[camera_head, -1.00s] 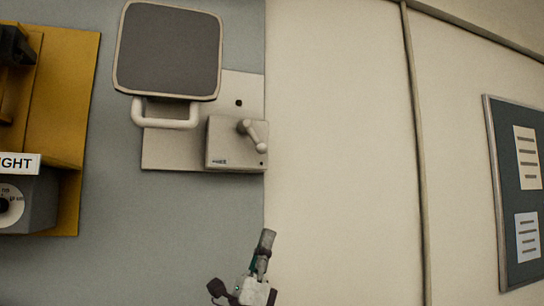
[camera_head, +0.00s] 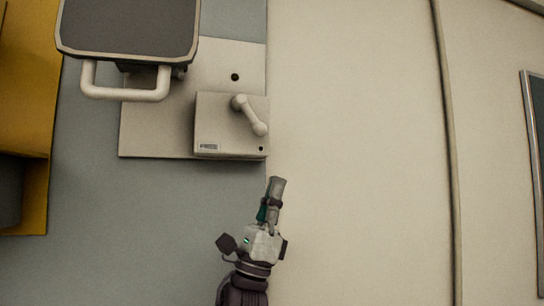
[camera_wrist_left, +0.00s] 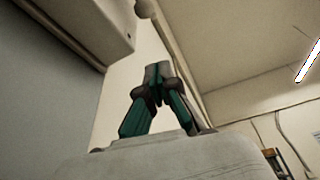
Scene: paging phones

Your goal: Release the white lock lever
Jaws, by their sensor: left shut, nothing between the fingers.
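The white lock lever (camera_head: 250,115) is mounted on a pale lock box (camera_head: 223,132) and slants down to the right, ending in a round knob. My left gripper (camera_head: 277,182) is below the box, pointing up, apart from the lever. Its fingers are shut and empty. In the left wrist view the closed fingers (camera_wrist_left: 157,72) point upward. A rounded pale end (camera_wrist_left: 146,8) shows just above them at the top edge, and the underside of a pale box (camera_wrist_left: 92,25) is at upper left. My right gripper is in neither view.
A dark-faced panel (camera_head: 130,25) with a white handle (camera_head: 125,95) stands out at upper left. A yellow panel (camera_head: 22,110) is at far left.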

